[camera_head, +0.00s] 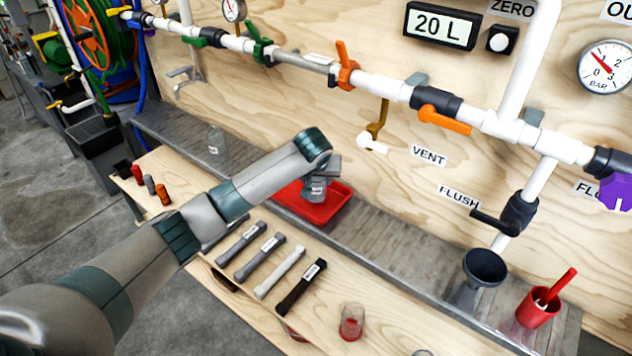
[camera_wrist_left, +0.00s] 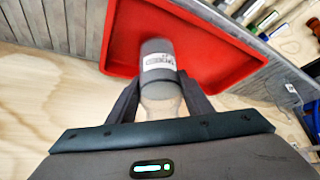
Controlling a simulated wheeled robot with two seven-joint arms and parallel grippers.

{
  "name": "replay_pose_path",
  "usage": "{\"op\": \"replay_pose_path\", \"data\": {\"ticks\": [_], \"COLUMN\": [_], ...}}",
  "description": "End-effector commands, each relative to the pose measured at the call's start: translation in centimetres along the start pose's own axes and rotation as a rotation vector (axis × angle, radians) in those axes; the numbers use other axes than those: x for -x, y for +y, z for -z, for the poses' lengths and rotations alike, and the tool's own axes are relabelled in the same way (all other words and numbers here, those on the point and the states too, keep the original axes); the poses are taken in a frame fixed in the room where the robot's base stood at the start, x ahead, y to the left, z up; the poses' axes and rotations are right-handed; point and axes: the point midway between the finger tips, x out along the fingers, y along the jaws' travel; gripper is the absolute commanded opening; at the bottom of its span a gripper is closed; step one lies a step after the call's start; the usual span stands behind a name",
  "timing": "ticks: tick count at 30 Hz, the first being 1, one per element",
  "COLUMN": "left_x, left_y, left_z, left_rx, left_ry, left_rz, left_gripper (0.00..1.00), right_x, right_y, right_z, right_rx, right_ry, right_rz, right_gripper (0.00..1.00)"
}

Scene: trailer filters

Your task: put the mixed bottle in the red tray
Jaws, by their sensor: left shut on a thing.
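The red tray (camera_head: 330,211) sits on the grey slatted shelf below the plywood wall. It also fills the upper middle of the left wrist view (camera_wrist_left: 233,70). My left gripper (camera_head: 316,186) is over the tray, pointing down. In the left wrist view its fingers (camera_wrist_left: 160,98) are shut on a bottle (camera_wrist_left: 158,60), clear with a greyish part and a white printed label. The label is too blurred to read. The bottle is over the tray; I cannot tell whether it touches the tray floor. My right gripper is in neither view.
A clear bottle (camera_head: 216,140) stands on the shelf to the left. Several labelled bars (camera_head: 278,272) lie on the wooden bench in front. A clear cup with red (camera_head: 352,321), a dark funnel (camera_head: 484,267) and a red cup (camera_head: 537,308) are to the right. Pipes and valves (camera_head: 437,112) line the wall.

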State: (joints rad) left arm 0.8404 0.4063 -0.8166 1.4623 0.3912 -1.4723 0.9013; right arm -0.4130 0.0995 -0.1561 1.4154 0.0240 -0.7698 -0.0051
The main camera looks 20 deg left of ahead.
Motion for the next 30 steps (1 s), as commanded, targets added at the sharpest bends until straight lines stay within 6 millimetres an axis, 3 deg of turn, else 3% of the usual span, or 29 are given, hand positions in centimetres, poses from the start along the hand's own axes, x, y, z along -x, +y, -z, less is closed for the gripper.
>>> {"op": "replay_pose_path", "data": {"ticks": [4,16,17,19,30], "left_x": [-1.04,-1.27,-1.35,-1.35,-1.24], "left_y": [-0.02,0.04,0.03,0.03,0.00], "left_z": [-0.61,-0.76,-0.83,-0.82,-0.74], "left_rx": [0.000,0.000,0.000,0.000,0.000], "left_ry": [0.002,0.002,0.002,0.002,0.002], "left_rz": [0.000,-0.001,-0.001,-0.001,-0.001], "left_gripper": [0.12,0.12,0.48,0.65,0.65], "right_x": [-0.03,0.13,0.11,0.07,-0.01], "right_y": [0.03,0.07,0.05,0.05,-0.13], "right_z": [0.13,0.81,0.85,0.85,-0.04], "right_rx": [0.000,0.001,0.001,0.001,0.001], "right_ry": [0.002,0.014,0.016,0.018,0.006], "right_rz": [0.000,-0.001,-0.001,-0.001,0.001], "right_gripper": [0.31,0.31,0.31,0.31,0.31]}}
